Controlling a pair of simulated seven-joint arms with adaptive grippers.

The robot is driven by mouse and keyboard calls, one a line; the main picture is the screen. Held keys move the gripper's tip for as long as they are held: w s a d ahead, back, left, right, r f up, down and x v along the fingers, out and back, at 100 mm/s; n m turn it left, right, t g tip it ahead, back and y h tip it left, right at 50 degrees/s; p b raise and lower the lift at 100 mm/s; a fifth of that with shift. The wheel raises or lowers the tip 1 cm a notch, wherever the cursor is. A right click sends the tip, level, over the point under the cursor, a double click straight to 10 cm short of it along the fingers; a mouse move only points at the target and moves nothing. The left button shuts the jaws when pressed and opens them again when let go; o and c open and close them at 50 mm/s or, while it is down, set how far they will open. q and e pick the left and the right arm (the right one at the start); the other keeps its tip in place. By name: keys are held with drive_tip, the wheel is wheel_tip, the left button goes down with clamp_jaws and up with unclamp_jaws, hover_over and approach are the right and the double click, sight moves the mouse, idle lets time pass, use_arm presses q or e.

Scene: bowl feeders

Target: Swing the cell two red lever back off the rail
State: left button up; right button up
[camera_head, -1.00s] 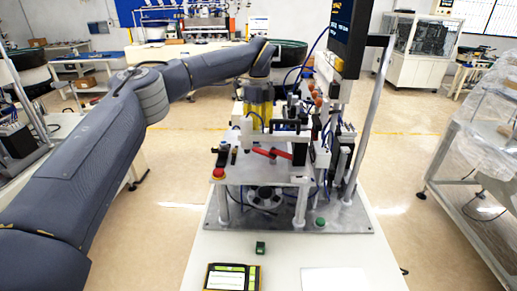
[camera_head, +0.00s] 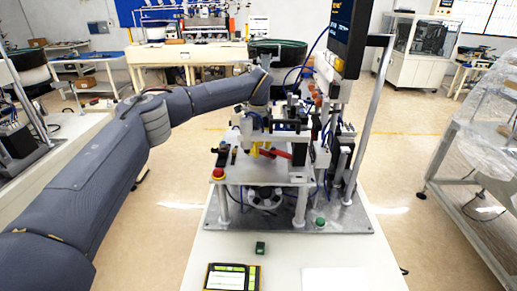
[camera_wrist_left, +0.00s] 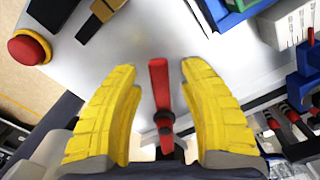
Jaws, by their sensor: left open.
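The red lever (camera_head: 282,154) sits on the top plate of the metal station in the head view, partly hidden by my left gripper. In the left wrist view the lever (camera_wrist_left: 159,85) lies between the two yellow fingers, with a gap on each side, and has a dark pivot or knob near its lower part. My left gripper (camera_head: 257,150) is open and low over the plate; it also shows in the left wrist view (camera_wrist_left: 157,72). I cannot read any cell number. My right gripper is not in view.
A red stop button (camera_head: 218,173) stands at the plate's left corner; it also shows in the wrist view (camera_wrist_left: 28,48). A dark monitor (camera_head: 347,38) and uprights stand at the right.

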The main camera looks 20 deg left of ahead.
use_arm(q)
clamp_jaws()
idle(0.3)
